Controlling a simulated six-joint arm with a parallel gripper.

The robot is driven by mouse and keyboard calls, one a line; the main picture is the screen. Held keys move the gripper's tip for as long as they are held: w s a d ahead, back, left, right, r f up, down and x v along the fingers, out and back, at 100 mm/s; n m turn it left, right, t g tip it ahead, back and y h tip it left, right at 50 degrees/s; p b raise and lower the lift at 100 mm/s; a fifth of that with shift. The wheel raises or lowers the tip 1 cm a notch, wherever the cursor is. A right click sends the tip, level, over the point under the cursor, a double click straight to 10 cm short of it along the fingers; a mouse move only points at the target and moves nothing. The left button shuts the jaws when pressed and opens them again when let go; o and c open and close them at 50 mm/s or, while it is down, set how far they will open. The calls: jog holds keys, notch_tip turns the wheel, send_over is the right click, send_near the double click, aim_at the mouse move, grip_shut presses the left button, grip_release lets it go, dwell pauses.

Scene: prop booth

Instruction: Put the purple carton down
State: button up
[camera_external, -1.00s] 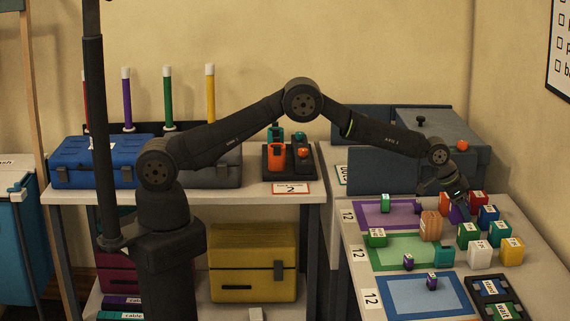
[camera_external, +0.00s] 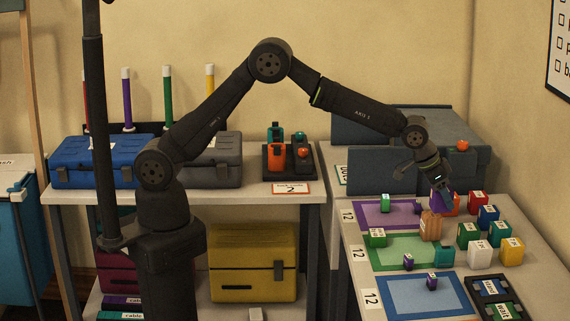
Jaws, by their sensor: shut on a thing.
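The purple carton (camera_external: 439,202) is in my gripper (camera_external: 437,188), which points down over the right table. My gripper is shut on it, and the fingers partly hide its upper part. In this view the carton shows just above a wooden-brown block (camera_external: 431,225); I cannot tell whether they touch. A purple mat (camera_external: 365,213) lies to the left, with a green carton (camera_external: 384,203) on it.
Several coloured cartons, such as a red one (camera_external: 478,203) and a white one (camera_external: 480,252), stand close by on the right. A green mat (camera_external: 400,263) and a blue mat (camera_external: 400,301) lie nearer the front. A dark tray (camera_external: 470,284) sits front right.

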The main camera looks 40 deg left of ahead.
jog(key=s+a, duration=0.6)
jog(key=a, duration=0.3)
jog(key=s+a, duration=0.7)
jog(key=a, duration=0.2)
jog(key=w+a+f, duration=0.1)
jog(key=w+f, duration=0.1)
jog(key=w, duration=0.1)
jog(key=w+a+f, duration=0.1)
jog(key=w+f, duration=0.1)
jog(key=w, duration=0.2)
jog(key=w+a+f, duration=0.1)
jog(key=w+f, duration=0.2)
jog(key=w, duration=0.1)
jog(key=shift+a, duration=0.25)
jog(key=shift+f, duration=2.05)
jog(key=shift+f, duration=0.15)
jog(key=o, duration=1)
jog(key=shift+o, duration=0.2)
